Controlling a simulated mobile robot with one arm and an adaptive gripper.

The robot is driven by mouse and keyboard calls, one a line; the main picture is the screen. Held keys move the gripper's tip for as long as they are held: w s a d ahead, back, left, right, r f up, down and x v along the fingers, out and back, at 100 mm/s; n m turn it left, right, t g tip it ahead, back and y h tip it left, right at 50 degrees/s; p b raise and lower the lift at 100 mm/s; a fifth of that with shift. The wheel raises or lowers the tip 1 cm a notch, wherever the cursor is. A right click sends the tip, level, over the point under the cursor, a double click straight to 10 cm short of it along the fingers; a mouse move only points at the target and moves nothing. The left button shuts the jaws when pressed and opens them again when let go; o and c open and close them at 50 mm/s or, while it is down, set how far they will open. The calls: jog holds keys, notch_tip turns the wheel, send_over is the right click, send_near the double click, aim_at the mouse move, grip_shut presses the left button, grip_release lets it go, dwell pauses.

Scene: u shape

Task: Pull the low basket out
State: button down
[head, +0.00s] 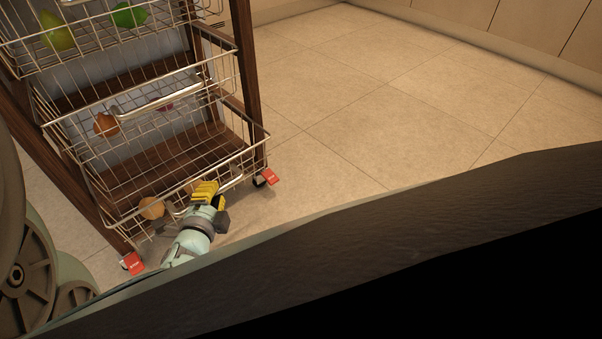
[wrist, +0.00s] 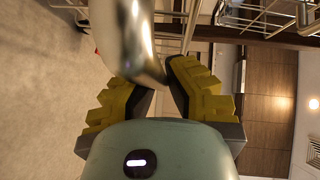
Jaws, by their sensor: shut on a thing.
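The low basket (head: 255,152) is a wire basket at the bottom of a dark wooden cart in the head view. A tan round item (head: 151,207) lies in it. My gripper (head: 206,190), with yellow finger pads, is at the basket's front. It is shut on the basket's metal handle, which shows large and shiny in the wrist view (wrist: 135,40) between the two fingers (wrist: 158,82). My gripper hides part of the basket's front. How far the basket stands out of the cart is hard to tell.
A middle basket (head: 160,98) with an orange-brown item (head: 107,125) and an upper basket (head: 100,32) with green items are above. Red caster brakes (head: 131,263) show at the cart's feet. Tiled floor (head: 370,120) to the right is clear, up to cabinets (head: 510,25).

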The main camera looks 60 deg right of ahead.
jog(key=s+a, duration=0.3)
jog(key=s, duration=0.8)
jog(key=shift+s, duration=0.35)
jog(key=c, duration=1)
grip_release()
jog(key=shift+s+d, duration=0.1)
jog(key=shift+d, duration=0.05)
jog(key=shift+r, duration=0.15)
jog(key=shift+r, duration=4.9)
